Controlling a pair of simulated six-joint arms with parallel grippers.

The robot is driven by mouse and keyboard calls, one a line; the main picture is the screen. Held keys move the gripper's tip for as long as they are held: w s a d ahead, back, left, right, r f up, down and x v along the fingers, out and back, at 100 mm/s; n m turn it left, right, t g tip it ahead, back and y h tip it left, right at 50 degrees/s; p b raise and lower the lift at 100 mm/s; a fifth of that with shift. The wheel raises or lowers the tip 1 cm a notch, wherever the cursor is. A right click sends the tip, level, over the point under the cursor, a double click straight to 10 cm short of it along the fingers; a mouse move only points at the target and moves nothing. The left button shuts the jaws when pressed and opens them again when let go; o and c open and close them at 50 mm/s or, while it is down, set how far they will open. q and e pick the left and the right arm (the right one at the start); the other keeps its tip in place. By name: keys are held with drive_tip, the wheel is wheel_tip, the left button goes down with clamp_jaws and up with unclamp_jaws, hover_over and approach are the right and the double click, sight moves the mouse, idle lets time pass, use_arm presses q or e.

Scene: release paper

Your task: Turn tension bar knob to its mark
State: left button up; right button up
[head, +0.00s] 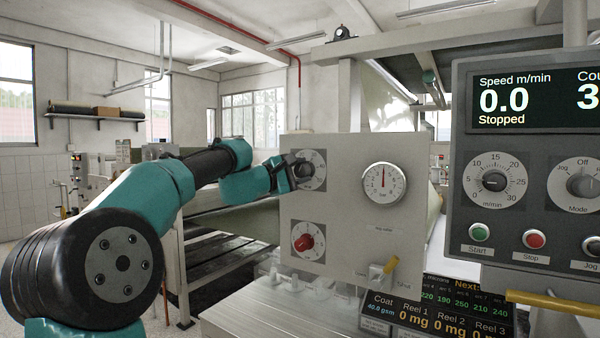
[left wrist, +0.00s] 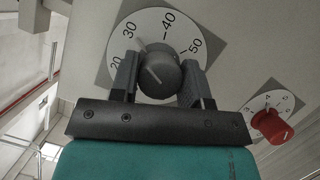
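My left gripper (head: 287,175) is at the upper left dial (head: 314,158) of the light grey panel (head: 340,222). In the left wrist view, the dark round knob (left wrist: 160,74) sits between my two fingers (left wrist: 160,82), on a white dial (left wrist: 205,38) numbered 20 to 50. A pale line shows on the knob's face, and a thin mark lies on the dial between 30 and 40. The fingers flank the knob closely; I cannot tell whether they touch it. Below that dial in the head view is a red knob (head: 305,242), also in the left wrist view (left wrist: 272,128). My right gripper is not in view.
A round pressure gauge (head: 384,184) is right of the dial. A yellow-tipped lever (head: 389,267) sticks out low on the panel. A dark control console (head: 530,230) with buttons and a display reading 0.0, Stopped, stands at the right.

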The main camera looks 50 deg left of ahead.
use_arm(q)
drive_tip(key=o, duration=0.4)
drive_tip(key=s, duration=0.5)
drive_tip(key=s+a+f, duration=0.1)
drive_tip(key=s, duration=0.5)
drive_tip(key=s+a+f, duration=0.1)
drive_tip(key=s, duration=0.5)
drive_tip(key=shift+s+f, duration=0.1)
